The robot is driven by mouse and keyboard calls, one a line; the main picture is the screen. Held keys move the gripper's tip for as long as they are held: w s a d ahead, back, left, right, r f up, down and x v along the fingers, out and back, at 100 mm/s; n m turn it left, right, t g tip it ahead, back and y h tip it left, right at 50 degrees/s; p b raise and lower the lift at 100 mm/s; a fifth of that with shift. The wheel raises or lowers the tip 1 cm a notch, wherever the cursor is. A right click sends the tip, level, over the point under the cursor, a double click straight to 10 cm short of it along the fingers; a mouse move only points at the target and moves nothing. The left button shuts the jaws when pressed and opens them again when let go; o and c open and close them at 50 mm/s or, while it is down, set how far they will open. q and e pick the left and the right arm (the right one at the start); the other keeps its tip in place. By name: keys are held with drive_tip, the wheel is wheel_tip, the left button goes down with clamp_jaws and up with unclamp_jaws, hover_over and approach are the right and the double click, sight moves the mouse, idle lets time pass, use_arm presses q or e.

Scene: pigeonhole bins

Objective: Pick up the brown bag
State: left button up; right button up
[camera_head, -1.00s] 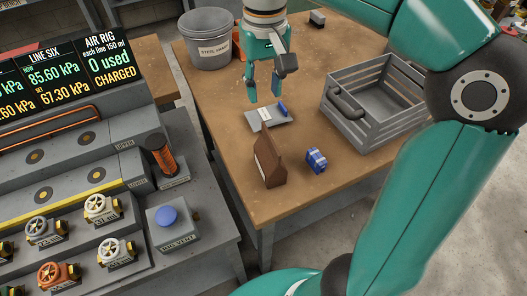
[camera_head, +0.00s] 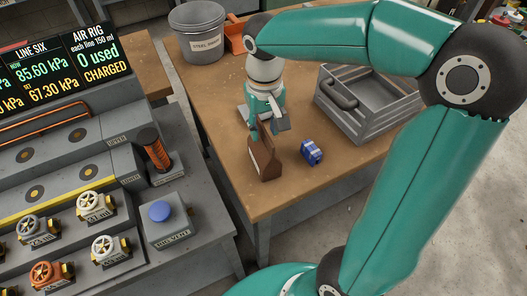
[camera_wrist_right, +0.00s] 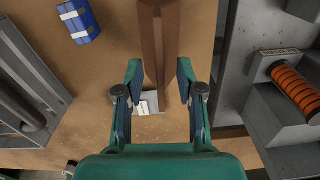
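The brown bag (camera_head: 264,162) stands upright on the wooden table, its narrow top folded to a ridge. My right gripper (camera_head: 265,121) is at the top of the bag, its fingers pointing down. In the right wrist view the bag (camera_wrist_right: 160,45) lies between the two open fingertips of the gripper (camera_wrist_right: 158,68), with a narrow gap showing on each side. The gripper covers part of the bag's top in the head view. My left gripper does not show.
A blue and white block (camera_head: 311,152) stands close to the bag's right. A grey slatted crate (camera_head: 372,122) is further right. A grey plate (camera_head: 242,114) lies behind the gripper, mostly hidden. A steel bucket (camera_head: 200,38) and an orange container (camera_head: 234,42) stand at the back.

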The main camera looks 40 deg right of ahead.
drive_tip(key=shift+f, duration=0.85)
clamp_jaws()
